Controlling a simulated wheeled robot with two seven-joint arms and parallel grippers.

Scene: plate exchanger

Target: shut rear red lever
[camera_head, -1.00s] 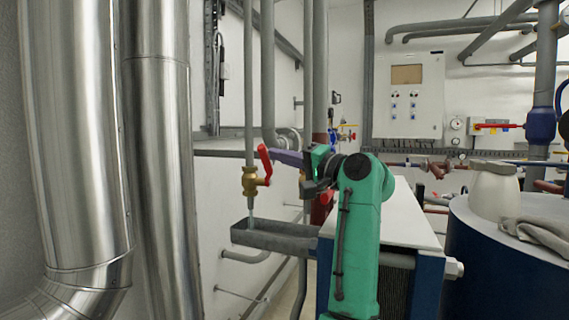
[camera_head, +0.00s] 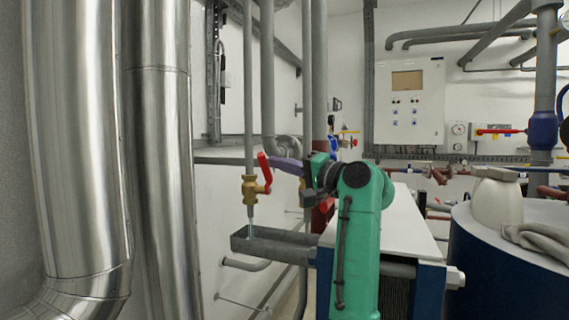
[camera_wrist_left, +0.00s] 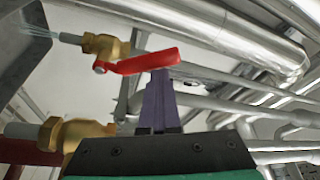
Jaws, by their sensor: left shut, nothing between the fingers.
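A red lever (camera_head: 265,172) sits on a brass valve (camera_head: 250,189) on a vertical grey pipe and stands steeply, leaning slightly left at the top. A thin pale stream (camera_head: 251,229) runs from the outlet below. My left gripper (camera_head: 274,163) is shut, its purple fingers pointing at the lever's upper part from the right. In the wrist view the red lever (camera_wrist_left: 145,62) lies across the tips of the purple fingers (camera_wrist_left: 159,85); I cannot tell whether they touch. The brass valve (camera_wrist_left: 104,46) shows there with spray from its outlet. My right gripper is out of view.
A grey trough (camera_head: 280,245) is under the valve. A second brass valve (camera_wrist_left: 75,133) shows at lower left in the wrist view. A white-topped unit (camera_head: 412,232) stands behind my arm. Large metal ducts (camera_head: 160,150) fill the left side.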

